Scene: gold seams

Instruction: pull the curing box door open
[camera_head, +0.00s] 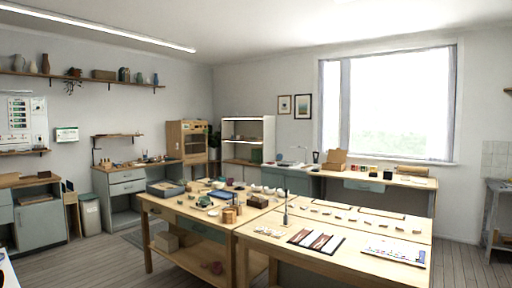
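A wooden cabinet (187,141) stands in the far corner in the head view, on or behind the counter. It looks like the curing box, with shelf-like lines on its front. It is small and far off, so I cannot tell whether its door is shut. No handle can be made out. Neither of my grippers is in view.
A large worktable (190,219) covered with small items stands between me and the cabinet. A second table (300,262) joins it at right. A grey cabinet (41,221) and a bin (89,214) stand at left. Bare floor (95,262) runs along the worktable's left side.

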